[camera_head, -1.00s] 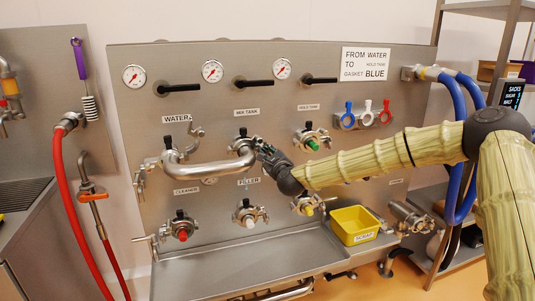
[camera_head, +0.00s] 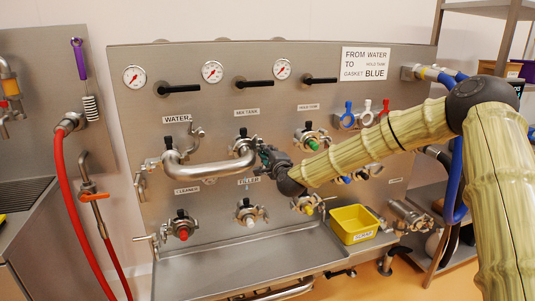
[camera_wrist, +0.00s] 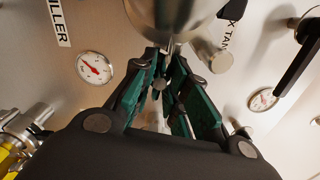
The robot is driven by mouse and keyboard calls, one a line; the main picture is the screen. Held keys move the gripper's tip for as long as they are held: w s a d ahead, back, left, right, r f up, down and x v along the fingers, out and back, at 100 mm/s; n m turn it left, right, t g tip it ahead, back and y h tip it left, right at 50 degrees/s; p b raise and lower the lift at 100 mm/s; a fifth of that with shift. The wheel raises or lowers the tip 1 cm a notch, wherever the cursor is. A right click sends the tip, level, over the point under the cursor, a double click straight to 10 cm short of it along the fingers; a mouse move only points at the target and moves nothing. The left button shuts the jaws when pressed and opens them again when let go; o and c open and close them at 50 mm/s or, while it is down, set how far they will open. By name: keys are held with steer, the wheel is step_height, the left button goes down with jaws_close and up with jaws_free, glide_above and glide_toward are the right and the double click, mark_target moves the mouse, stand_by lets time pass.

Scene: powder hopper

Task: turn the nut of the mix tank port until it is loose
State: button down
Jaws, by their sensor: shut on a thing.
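The mix tank port (camera_head: 243,145) is on the steel panel under the MIX TANK label (camera_head: 246,112), with a black knob on top. A bent steel pipe (camera_head: 205,171) joins it to the water port (camera_head: 168,157). My gripper (camera_head: 264,156) is at the right side of the mix tank port. In the wrist view its green-lined fingers (camera_wrist: 160,85) are closed together around a small metal part, the nut's wing (camera_wrist: 167,48), below a round steel body (camera_wrist: 170,18). The fingers hide most of the nut, so I cannot tell how loose it is.
The filler port (camera_head: 249,213) and cleaner port (camera_head: 182,227) are below. A yellow scrap bin (camera_head: 354,224) stands on the tray ledge (camera_head: 225,262). A red hose (camera_head: 63,190) hangs at left.

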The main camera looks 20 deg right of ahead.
steer(key=shift+n, duration=1.2)
steer(key=c, duration=1.6)
jaws_free()
steer(key=shift+f, duration=0.1)
steer(key=shift+o, duration=0.2)
steer(key=shift+d, duration=0.1)
steer(key=shift+s, duration=0.1)
